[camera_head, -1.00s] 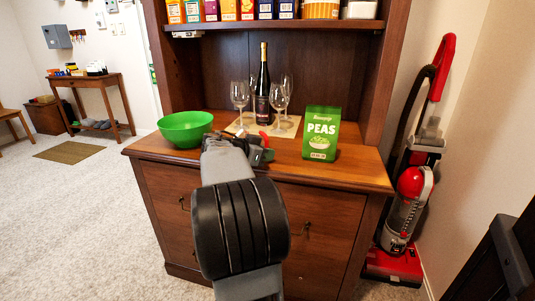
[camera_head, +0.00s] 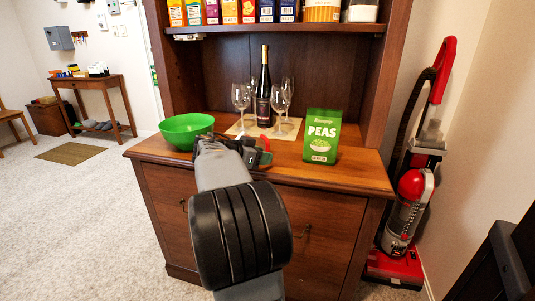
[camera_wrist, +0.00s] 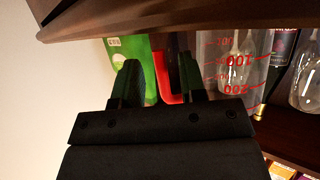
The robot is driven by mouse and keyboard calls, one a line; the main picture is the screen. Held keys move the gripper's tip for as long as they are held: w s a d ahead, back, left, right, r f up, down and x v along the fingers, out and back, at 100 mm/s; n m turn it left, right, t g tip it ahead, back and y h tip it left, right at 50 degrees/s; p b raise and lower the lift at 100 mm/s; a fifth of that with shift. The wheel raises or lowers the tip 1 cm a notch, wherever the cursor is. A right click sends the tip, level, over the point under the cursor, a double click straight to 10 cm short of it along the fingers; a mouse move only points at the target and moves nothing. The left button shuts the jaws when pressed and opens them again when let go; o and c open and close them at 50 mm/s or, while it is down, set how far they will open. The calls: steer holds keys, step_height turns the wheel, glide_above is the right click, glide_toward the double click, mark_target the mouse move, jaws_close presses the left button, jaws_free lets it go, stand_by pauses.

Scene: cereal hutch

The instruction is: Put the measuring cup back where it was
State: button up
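The measuring cup (camera_wrist: 235,62) is clear with red markings, which appear upside down in the wrist view. Its red handle (camera_wrist: 172,98) shows between the fingers of my gripper (camera_wrist: 160,78), with a gap beside the left finger. The fingers are apart; no firm grip shows. In the head view, my gripper (camera_head: 255,153) is over the front of the hutch counter (camera_head: 345,172), between the bowl and the peas bag. A bit of red handle (camera_head: 265,141) shows beside it; the rest of the cup is largely hidden.
A green bowl (camera_head: 187,131) stands left and a green peas bag (camera_head: 322,137) right. Behind are several wine glasses (camera_head: 241,97) and a dark bottle (camera_head: 263,88) on a mat. The shelf above (camera_head: 275,29) holds boxes and canisters. A red vacuum (camera_head: 411,190) stands right.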

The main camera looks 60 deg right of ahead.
steer(key=p+v, duration=0.2)
steer(key=v, duration=0.7)
steer(key=s+a+f+n+t+y, duration=0.1)
steer(key=a+f+n+y, duration=0.3)
steer(key=a, duration=0.6)
steer(key=s+a+f+n+t+y, duration=0.2)
steer(key=a+f+n+t+y, duration=0.1)
steer(key=a+f+n, duration=0.5)
steer(key=s+a+f+n+t+y, duration=0.1)
steer(key=a+f+n+t+y, duration=0.2)
steer(key=a+n, duration=0.6)
steer(key=a+f+y, duration=0.2)
steer(key=a+f, duration=0.1)
steer(key=a, duration=0.1)
steer(key=shift+s+f+n+y, duration=0.15)
steer(key=shift+s+n+y, duration=0.05)
steer(key=shift+n+y, duration=0.2)
